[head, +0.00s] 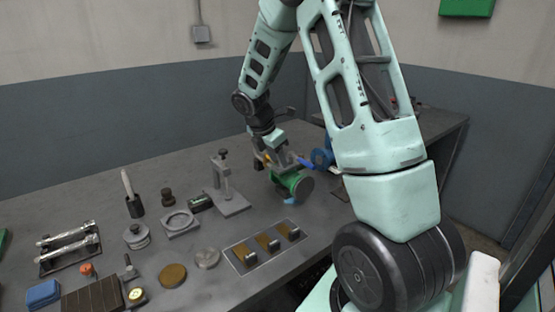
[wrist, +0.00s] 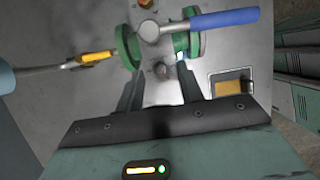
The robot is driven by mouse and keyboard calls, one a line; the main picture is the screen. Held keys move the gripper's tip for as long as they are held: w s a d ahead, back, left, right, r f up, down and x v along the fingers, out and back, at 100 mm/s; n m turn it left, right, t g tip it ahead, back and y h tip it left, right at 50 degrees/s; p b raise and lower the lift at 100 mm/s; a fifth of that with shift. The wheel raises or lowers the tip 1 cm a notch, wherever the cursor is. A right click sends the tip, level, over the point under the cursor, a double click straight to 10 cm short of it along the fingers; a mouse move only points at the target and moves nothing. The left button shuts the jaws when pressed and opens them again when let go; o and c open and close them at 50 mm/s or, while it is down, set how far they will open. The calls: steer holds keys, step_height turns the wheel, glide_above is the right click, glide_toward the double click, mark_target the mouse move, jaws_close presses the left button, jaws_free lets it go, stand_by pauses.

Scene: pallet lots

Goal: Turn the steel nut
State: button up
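A green flanged valve (wrist: 128,45) sits just ahead of my gripper in the wrist view, with a blue lever (wrist: 210,20) and a yellow lever (wrist: 97,57). A round grey hub (wrist: 149,31) is at the blue lever's inner end.
A blue round part (head: 322,157) stands beside the valve.

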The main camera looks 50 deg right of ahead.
steer(key=shift+d+f, duration=0.15)
steer(key=shift+f, duration=0.2)
jaws_close()
steer(key=shift+r+m+p, duration=0.1)
steer(key=shift+m+p, duration=0.2)
